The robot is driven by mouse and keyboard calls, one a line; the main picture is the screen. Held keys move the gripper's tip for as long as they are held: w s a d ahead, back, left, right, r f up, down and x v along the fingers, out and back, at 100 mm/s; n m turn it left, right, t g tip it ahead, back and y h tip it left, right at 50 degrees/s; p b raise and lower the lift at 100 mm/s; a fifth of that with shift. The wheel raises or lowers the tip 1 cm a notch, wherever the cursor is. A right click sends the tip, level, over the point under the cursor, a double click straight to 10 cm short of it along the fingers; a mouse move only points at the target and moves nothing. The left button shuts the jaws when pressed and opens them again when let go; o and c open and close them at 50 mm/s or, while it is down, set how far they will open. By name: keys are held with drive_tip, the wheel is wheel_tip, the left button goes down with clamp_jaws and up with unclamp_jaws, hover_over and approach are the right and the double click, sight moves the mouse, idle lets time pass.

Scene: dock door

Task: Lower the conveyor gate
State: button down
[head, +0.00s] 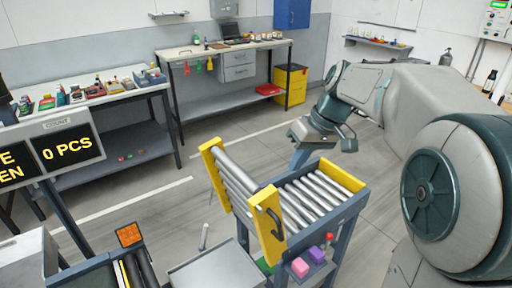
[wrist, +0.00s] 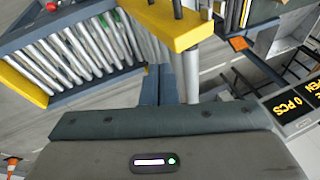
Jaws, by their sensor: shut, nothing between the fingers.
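The conveyor gate (head: 237,186) is a short run of grey rollers between two yellow end plates. It stands raised and steeply tilted beside the level roller section (head: 312,200). A black curved handle (head: 276,222) sits on its near yellow plate. In the wrist view a yellow plate of the gate (wrist: 165,27) shows at the top. My gripper (head: 310,132) is behind the conveyor in the head view, apart from the gate and holding nothing.
A count display (head: 68,148) reads 0 PCS at the left. A second conveyor part with an orange square (head: 129,235) stands at the lower left, across a gap from the gate. Pink and purple blocks (head: 300,267) lie below the roller section. Workbenches line the back; floor between is clear.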

drive_tip(key=w+r+n+y, duration=0.3)
drive_tip(key=w, duration=0.5)
drive_tip(key=s+a+f+p, duration=0.1)
drive_tip(key=a+f+p, duration=0.2)
drive_tip(key=a+f, duration=0.5)
drive_tip(key=shift+s+a+f, duration=0.35)
drive_tip(key=shift+s+a, duration=0.05)
drive_tip(key=shift+a, duration=0.15)
drive_tip(key=shift+h, duration=0.3)
